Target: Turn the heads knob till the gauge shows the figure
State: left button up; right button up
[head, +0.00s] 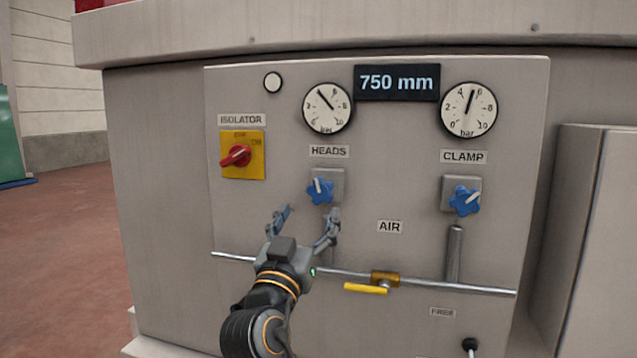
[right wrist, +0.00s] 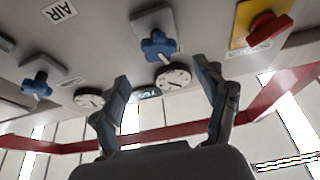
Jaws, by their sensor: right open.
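The blue heads knob (head: 320,191) sits on a grey block under the HEADS label on the panel. The heads gauge (head: 327,108) is above it, its needle pointing up and left, near 4. The display (head: 397,82) reads 750 mm. My right gripper (head: 307,212) is open and empty, just below and left of the heads knob, apart from it. In the right wrist view the heads knob (right wrist: 158,46) shows above and between the spread fingers (right wrist: 163,88). My left gripper is not in view.
The clamp knob (head: 464,199) and clamp gauge (head: 469,110) are to the right. A red isolator switch (head: 236,156) is at left. A pipe with a yellow-handled valve (head: 367,288) crosses below. A grey cabinet (head: 598,240) stands at far right.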

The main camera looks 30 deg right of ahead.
aim_at(320, 191)
jog(key=p+x, duration=0.2)
jog(key=x, duration=0.6)
jog(key=shift+w+d, duration=0.35)
jog(key=shift+d, duration=0.05)
jog(key=c, duration=1.2)
